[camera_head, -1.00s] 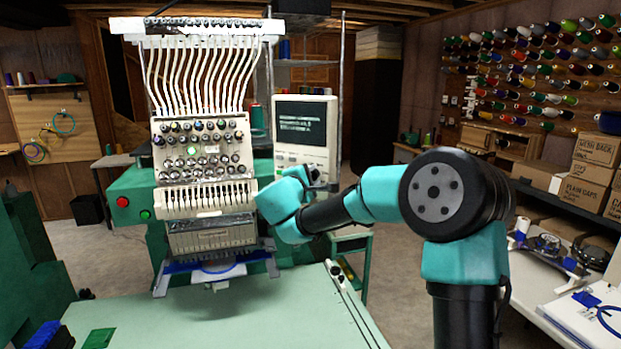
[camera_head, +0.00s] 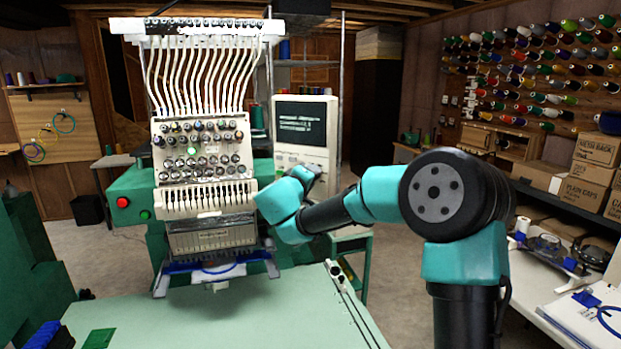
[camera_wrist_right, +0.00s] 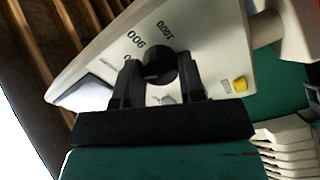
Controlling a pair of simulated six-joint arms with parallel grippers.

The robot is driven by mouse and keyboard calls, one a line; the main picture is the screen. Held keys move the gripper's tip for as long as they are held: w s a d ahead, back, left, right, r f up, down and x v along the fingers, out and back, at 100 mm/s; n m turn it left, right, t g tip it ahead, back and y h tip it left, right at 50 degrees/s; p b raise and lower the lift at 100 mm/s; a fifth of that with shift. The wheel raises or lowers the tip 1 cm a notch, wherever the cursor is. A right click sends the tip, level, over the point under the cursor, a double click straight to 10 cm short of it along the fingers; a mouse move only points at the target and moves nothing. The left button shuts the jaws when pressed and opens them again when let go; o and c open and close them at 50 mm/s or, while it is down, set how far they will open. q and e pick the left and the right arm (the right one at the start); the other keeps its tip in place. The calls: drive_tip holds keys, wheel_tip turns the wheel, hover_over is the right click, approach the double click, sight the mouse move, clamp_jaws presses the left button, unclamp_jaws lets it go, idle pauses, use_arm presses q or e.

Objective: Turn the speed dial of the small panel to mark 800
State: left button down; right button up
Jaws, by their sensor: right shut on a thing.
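The small panel (camera_head: 306,160) is a pale housing with a dark screen (camera_head: 301,124), right of the embroidery machine in the head view. In the right wrist view its tilted face (camera_wrist_right: 210,60) carries the black speed dial (camera_wrist_right: 160,67). The printed marks 900 and 1000 show beside the dial; another mark is mostly hidden behind a finger. My right gripper (camera_wrist_right: 161,83) is shut on the dial, one finger on each side. In the head view my right wrist covers the dial and the fingers. I cannot read the dial's pointer clearly. My left gripper is out of view.
A yellow button (camera_wrist_right: 240,84) sits on the panel close to my right finger. The embroidery machine (camera_head: 203,140) stands left of my arm. A green table (camera_head: 220,315) lies in front, mostly clear. Boxes and a white worktop (camera_head: 550,310) are at the right.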

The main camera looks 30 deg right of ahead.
idle(0.3)
drive_tip(key=o, duration=0.9)
drive_tip(key=v, duration=1.7)
drive_tip(key=shift+s+a, duration=0.15)
drive_tip(key=shift+s, duration=0.05)
